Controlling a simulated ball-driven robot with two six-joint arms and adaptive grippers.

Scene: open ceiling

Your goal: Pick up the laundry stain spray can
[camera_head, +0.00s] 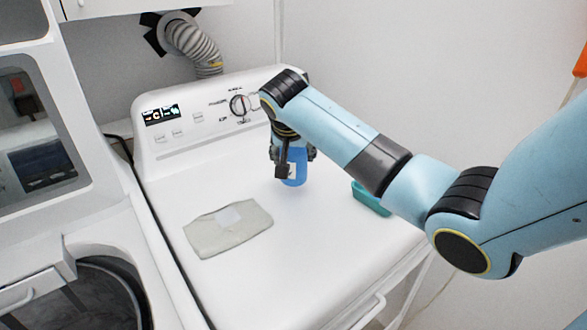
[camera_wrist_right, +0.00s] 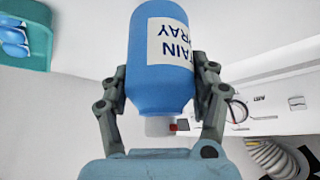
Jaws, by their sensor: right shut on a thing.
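The laundry stain spray can (camera_head: 297,167) is blue with a white label. In the right wrist view the can (camera_wrist_right: 157,85) shows label letters reading "TAIN" and "RAY", upside down in that picture, and a pale cap. My right gripper (camera_head: 292,160) is shut on the can, with one finger on each side of it, as the right wrist view (camera_wrist_right: 160,90) shows. The can is over the white machine top; I cannot tell for sure whether its base is clear of the surface. My left gripper is not in view.
The white machine (camera_head: 285,285) has a raised control panel with a knob (camera_head: 240,105) behind the can. A folded greyish cloth (camera_head: 205,238) lies on its top. A teal container (camera_head: 370,200) stands at the right, partly behind my arm. A grey duct hose (camera_head: 195,42) is at the back.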

